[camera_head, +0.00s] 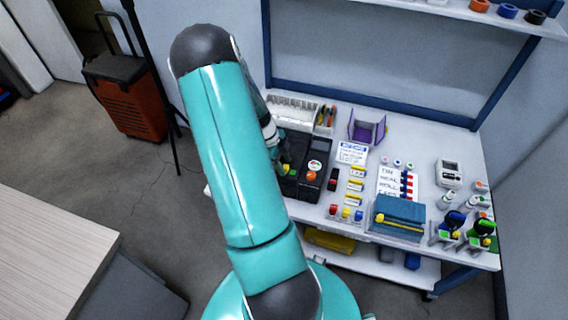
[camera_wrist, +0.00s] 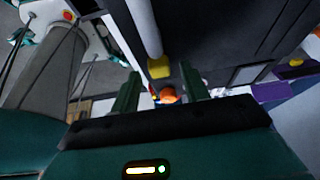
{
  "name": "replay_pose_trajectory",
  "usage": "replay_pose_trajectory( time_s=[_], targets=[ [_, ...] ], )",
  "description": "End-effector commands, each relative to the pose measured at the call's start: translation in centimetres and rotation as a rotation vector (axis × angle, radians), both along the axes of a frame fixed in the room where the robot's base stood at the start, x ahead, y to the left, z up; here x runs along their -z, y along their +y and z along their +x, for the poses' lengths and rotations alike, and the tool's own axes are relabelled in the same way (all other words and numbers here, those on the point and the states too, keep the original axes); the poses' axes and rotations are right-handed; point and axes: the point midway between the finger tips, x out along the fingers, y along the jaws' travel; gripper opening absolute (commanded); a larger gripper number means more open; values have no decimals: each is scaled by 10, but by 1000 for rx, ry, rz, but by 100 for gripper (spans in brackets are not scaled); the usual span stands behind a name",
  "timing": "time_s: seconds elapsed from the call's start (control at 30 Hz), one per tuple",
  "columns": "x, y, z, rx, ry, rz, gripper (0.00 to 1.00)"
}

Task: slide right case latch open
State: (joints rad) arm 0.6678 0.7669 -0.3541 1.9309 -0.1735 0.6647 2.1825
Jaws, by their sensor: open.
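A dark case (camera_head: 291,188) lies on the bench, partly hidden behind my teal arm. In the wrist view its dark surface (camera_wrist: 225,28) fills the upper right. I cannot tell for sure which is the right latch. My gripper (camera_wrist: 158,88) is open, its two green fingers apart. The first yellow block appears just beyond the fingertips; contact cannot be told. A small orange round thing (camera_wrist: 168,95) shows between the fingers. In the head view the fingertips are unclear beside the case.
A dark device with an orange knob (camera_head: 315,165) stands right of the case. A white rack (camera_head: 290,110) and a purple-sided holder (camera_head: 368,130) stand behind. A blue box (camera_head: 399,213), bottles and small colored parts crowd the bench's right half.

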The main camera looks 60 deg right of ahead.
Motion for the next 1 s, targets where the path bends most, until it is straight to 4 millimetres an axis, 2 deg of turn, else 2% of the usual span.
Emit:
replay_pose_trajectory(
  time_s=[0.1,0.37,0.6,0.77,1.0],
  targets=[
    [6,0,-2,-1,-1,0,45],
    [7,0,-3,-1,-1,0,45],
    [7,0,-2,-1,-1,0,0],
    [7,-1,-4,0,0,-1,0],
    [7,-4,-29,1,1,-1,0]
  ],
)
